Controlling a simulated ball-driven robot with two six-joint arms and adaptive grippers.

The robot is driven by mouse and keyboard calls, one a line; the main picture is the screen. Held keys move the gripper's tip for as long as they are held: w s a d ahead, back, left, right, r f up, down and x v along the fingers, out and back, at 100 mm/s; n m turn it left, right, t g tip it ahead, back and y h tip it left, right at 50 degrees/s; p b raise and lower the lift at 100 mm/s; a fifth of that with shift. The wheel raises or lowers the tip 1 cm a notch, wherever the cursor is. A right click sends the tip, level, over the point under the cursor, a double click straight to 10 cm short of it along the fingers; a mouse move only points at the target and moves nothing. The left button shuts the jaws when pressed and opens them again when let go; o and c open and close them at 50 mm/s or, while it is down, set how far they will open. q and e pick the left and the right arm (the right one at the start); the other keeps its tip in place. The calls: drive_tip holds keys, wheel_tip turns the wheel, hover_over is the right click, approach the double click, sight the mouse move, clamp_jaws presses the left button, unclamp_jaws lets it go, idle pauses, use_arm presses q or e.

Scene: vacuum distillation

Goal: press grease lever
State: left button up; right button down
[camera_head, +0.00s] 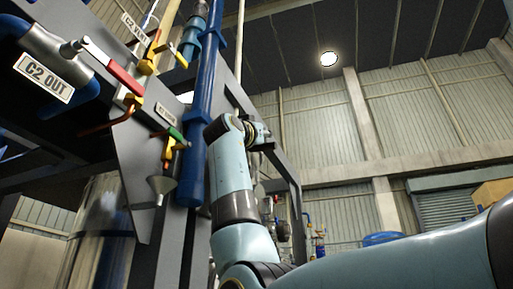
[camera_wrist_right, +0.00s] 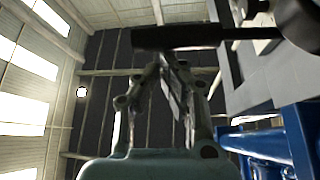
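In the right wrist view my right gripper (camera_wrist_right: 163,62) points up, its fingers drawn together with nothing seen between them. A dark bar-like handle (camera_wrist_right: 180,37) runs across just beyond the fingertips. It may be the grease lever, but I cannot be sure, nor whether the fingers touch it. In the head view my right arm reaches up beside the blue vertical pipe, and its gripper is mostly hidden behind the wrist. My left gripper is not in view.
A red-handled lever (camera_head: 113,70) and a green-handled valve (camera_head: 177,134) sit on the grey frame panel at left. The blue vertical pipe (camera_head: 199,110) stands close to my arm. Open space lies to the right.

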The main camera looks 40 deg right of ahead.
use_arm(q)
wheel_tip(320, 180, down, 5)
drive_tip(key=b, duration=0.4)
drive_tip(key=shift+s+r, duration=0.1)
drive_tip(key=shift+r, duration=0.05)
use_arm(e)
drive_tip(key=w+v, duration=0.1)
drive_tip(key=v, duration=0.9)
drive_tip(key=shift+a+r, duration=0.15)
drive_tip(key=shift+a, duration=0.3)
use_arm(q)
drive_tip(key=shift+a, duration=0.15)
use_arm(e)
drive_tip(key=shift+s, duration=0.1)
